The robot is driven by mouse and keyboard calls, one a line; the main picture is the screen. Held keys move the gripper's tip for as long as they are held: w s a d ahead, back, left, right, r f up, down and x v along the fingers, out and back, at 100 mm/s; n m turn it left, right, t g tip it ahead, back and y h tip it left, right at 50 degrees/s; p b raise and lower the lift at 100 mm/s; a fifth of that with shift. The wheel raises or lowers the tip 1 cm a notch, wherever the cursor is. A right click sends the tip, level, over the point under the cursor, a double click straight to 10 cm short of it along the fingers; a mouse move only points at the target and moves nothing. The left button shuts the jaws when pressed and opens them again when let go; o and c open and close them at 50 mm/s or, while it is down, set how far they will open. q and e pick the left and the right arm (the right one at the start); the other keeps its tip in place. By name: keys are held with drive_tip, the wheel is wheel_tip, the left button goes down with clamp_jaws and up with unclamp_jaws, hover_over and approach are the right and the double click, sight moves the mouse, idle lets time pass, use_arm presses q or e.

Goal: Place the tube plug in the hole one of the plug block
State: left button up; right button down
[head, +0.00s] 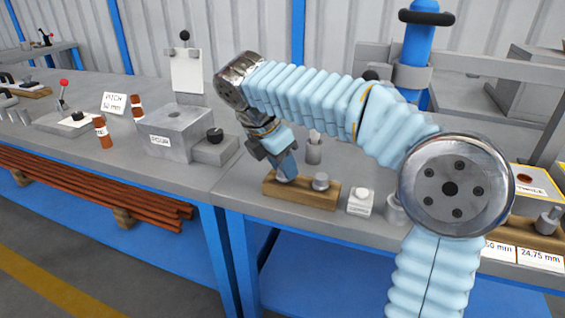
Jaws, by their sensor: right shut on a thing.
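My right gripper (283,168) points down over the left part of a wooden block (302,199) on the grey bench. It is shut on a small grey piece, seemingly a tube plug, mostly hidden by the fingers. I cannot tell whether that piece sits in a hole or just above it. A silver round-headed plug (320,182) stands upright in the same block, right of the gripper. I cannot tell which block is the plug block or which hole is hole one. My left gripper is not in view.
A metal box (175,130) with a black-knobbed block (214,148) stands left of the gripper. A grey cup (313,152) stands behind the wooden block, a white button box (359,202) right of it. My right arm hides much of the bench.

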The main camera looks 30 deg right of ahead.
drive_tip(key=c, duration=0.8)
unclamp_jaws()
drive_tip(key=shift+o, duration=0.2)
drive_tip(key=p+v, duration=0.2)
drive_tip(key=v, duration=1)
drive_tip(key=shift+r, duration=0.2)
